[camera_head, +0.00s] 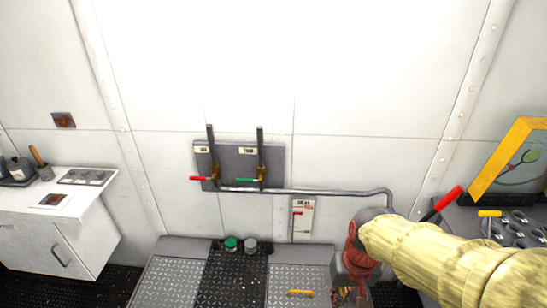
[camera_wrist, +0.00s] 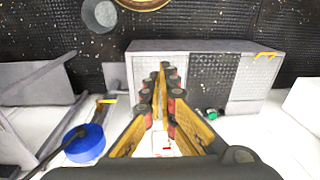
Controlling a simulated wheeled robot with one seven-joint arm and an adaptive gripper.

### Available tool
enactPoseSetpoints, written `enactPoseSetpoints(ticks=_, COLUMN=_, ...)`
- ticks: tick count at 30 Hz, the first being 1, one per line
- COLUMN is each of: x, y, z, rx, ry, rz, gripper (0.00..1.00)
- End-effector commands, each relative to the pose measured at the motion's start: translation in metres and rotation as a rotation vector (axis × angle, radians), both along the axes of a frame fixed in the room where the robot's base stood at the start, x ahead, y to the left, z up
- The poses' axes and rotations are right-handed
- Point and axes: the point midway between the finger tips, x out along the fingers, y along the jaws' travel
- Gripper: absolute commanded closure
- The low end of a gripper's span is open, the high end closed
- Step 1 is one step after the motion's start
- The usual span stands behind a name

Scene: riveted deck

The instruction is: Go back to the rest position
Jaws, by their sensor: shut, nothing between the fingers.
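My gripper (camera_head: 345,292) hangs at the end of my pale yellow arm in the lower right of the head view, in front of the plated deck and apart from the wall. In the wrist view its yellow-and-black fingers (camera_wrist: 166,70) come together at the tips. They are shut with nothing between them. The red wrist part hides some of the deck edge and pipe behind it.
A wall panel (camera_head: 238,178) carries two upright levers with red and green handles. A pipe (camera_head: 330,191) runs right from it. A white counter (camera_head: 60,198) stands left. A yellow-framed board (camera_head: 507,160) stands right. Green (camera_head: 231,243) and grey (camera_head: 251,246) cylinders sit on the deck.

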Motion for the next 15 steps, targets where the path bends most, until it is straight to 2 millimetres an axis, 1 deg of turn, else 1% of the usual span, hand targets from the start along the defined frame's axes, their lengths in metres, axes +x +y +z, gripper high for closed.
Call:
enactPoseSetpoints(ticks=1, x=-0.01, y=-0.005, z=0.013, rx=-0.01, ry=-0.028, rz=0.005, gripper=1.0)
enactPoseSetpoints(ticks=6, x=-0.036, y=-0.02, z=0.048, rx=-0.049, ry=-0.13, rz=0.021, gripper=1.0)
enactPoseSetpoints(ticks=12, x=-0.053, y=-0.028, z=0.09, rx=-0.065, ry=-0.297, rz=0.013, gripper=1.0)
enactPoseSetpoints(ticks=15, x=-0.058, y=-0.03, z=0.11, rx=-0.065, ry=-0.371, rz=0.005, gripper=1.0)
